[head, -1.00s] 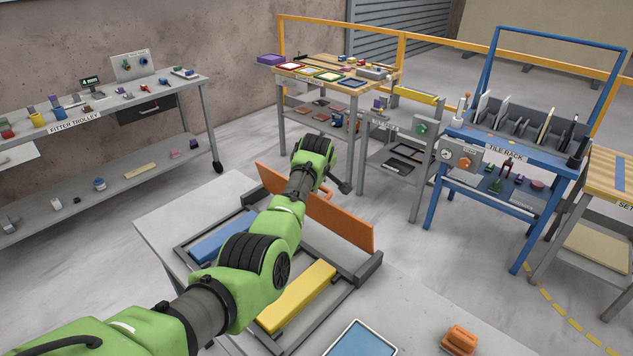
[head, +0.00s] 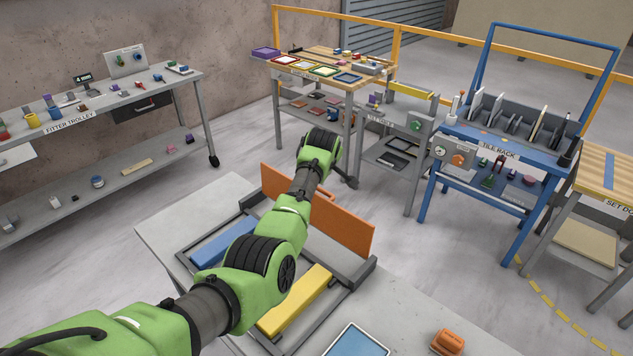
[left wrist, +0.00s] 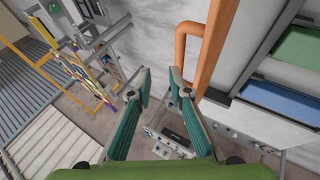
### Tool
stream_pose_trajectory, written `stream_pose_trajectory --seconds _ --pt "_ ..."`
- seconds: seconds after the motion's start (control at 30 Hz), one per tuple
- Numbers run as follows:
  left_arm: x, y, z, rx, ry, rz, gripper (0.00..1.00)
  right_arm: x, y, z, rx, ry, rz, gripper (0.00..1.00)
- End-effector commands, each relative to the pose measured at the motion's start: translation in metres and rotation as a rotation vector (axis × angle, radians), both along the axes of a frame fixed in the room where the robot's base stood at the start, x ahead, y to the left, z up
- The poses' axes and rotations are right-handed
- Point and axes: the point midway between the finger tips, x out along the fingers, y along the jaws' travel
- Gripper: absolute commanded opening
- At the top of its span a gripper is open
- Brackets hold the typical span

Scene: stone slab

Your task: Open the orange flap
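The orange flap (head: 335,215) stands roughly upright along the far side of a dark grey frame (head: 359,275) on the stone slab. A small orange handle (head: 318,191) shows beside the arm, which covers part of the flap. My left arm reaches over the frame and past the flap; its gripper is hidden in the head view. In the left wrist view my left gripper (left wrist: 158,82) is open with nothing between its fingers. The flap (left wrist: 212,50), seen edge-on with its handle (left wrist: 180,50), is just right of the fingers; contact cannot be told. My right gripper is not in view.
A blue bar (head: 223,240) and a yellow bar (head: 297,298) lie in the frame. A blue panel (head: 357,343) and an orange object (head: 447,342) lie on the slab's near side. The fitter trolley (head: 100,118) and tile rack (head: 500,150) stand beyond open floor.

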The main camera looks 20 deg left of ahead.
Motion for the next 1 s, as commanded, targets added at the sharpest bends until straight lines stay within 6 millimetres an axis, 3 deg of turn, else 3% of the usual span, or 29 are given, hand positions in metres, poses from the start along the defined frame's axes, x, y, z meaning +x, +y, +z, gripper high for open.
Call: stream_pose_trajectory --seconds 0.17,0.53,1.0 --pt "-0.005 -0.002 0.009 0.001 0.013 0.003 0.18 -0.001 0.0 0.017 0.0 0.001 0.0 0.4" --pt "-0.011 -0.009 0.028 0.003 0.019 0.006 0.18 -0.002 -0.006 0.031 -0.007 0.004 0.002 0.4" --pt "-0.015 -0.02 0.056 0.004 0.02 0.007 0.18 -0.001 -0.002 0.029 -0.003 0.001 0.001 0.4"
